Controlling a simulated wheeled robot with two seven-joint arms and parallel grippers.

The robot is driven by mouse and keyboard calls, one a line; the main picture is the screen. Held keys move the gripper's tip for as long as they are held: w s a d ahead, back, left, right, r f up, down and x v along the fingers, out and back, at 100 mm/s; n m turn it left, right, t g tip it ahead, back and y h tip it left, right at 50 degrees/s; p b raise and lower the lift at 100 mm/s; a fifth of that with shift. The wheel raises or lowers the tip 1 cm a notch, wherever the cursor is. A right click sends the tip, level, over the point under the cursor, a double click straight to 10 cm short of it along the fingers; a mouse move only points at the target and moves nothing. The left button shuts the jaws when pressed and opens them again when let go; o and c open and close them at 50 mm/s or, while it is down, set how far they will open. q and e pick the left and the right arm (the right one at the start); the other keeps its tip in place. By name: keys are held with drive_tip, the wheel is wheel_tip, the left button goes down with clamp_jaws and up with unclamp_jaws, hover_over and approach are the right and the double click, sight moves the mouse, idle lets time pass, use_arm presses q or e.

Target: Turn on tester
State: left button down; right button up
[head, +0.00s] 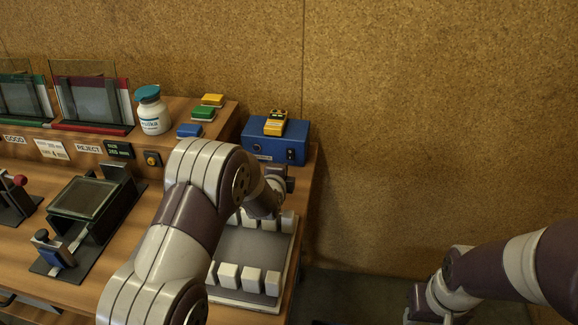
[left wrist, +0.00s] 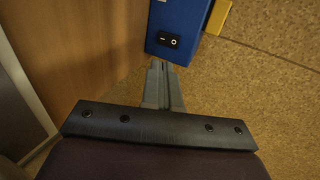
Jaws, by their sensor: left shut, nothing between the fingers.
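In the left wrist view the switch (left wrist: 168,40) shows a line and a circle; which side is pressed is unclear. My left gripper (left wrist: 161,66) is shut and empty, its tips just below the switch on the blue box (left wrist: 190,12), seemingly apart from it. In the head view my left arm mostly hides this gripper. My right gripper is out of view.
A white tray (head: 250,301) with several white blocks lies below my left arm. A white jar (head: 151,110) and coloured blocks (head: 203,113) stand on the shelf. A black fixture (head: 95,200) is at left. Cork wall (head: 440,130) stands behind.

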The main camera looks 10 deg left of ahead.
sight(289, 160)
use_arm(q)
drive_tip(key=shift+w+f, duration=0.25)
drive_tip(key=shift+w, duration=0.1)
drive_tip(key=shift+r, duration=0.1)
drive_tip(key=shift+w, duration=0.3)
drive_tip(key=x, duration=0.9)
drive_tip(key=shift+s+p, duration=0.1)
drive_tip(key=shift+p, duration=0.3)
drive_tip(key=shift+f, duration=0.25)
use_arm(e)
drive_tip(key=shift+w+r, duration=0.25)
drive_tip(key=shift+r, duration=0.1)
